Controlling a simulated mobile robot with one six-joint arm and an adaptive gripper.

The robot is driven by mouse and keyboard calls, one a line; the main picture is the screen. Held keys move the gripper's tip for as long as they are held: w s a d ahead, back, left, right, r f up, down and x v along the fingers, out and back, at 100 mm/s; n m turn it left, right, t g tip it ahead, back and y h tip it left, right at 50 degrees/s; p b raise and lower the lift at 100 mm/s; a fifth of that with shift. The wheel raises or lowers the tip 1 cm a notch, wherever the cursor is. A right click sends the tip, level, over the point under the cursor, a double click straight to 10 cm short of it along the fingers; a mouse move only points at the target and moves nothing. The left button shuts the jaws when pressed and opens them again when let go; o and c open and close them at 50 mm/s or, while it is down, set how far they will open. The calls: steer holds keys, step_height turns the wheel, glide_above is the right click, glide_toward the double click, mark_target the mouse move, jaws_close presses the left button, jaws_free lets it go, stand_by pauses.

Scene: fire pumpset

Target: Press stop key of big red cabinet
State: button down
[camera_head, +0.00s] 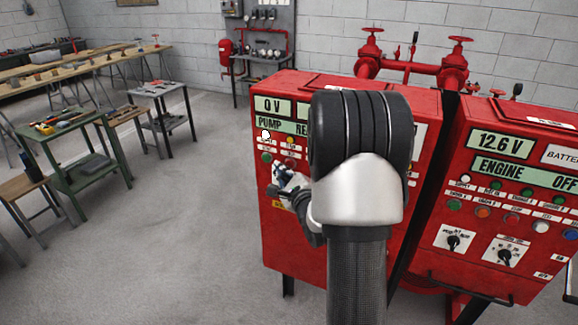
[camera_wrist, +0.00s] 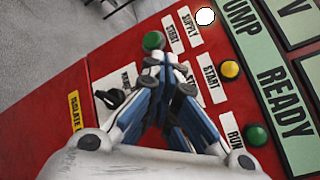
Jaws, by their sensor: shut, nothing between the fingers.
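The big red cabinet (camera_head: 268,235) stands left of centre in the head view, with a "PUMP READY" display (camera_wrist: 255,45). Its panel shows a white lamp (camera_wrist: 205,16), a yellow lamp (camera_wrist: 230,69), a green "RUN" lamp (camera_wrist: 255,135) and a green start button (camera_wrist: 153,41). A red button (camera_head: 290,162) shows beside the green one in the head view; the fingers cover that place in the wrist view. My gripper (camera_head: 281,171) is shut and empty, its fingertips (camera_wrist: 164,64) close in front of the panel by these buttons. I cannot tell whether they touch.
A second red cabinet (camera_head: 480,225) with an "ENGINE OFF" display and rotary switches stands to the right. Red pipes and valves (camera_head: 412,68) rise behind. Workbenches with tools (camera_head: 70,125) stand at the left. The floor (camera_head: 190,230) left of the cabinet is clear.

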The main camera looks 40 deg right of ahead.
steer(key=shift+s+a+b, duration=0.15)
steer(key=shift+s+a, duration=0.15)
steer(key=shift+a, duration=0.5)
steer(key=shift+s+a+b, duration=0.2)
steer(key=shift+s+a, duration=0.15)
steer(key=shift+a, duration=0.4)
steer(key=shift+s+a+b, duration=0.15)
steer(key=shift+s+a, duration=0.15)
steer(key=shift+a, duration=0.5)
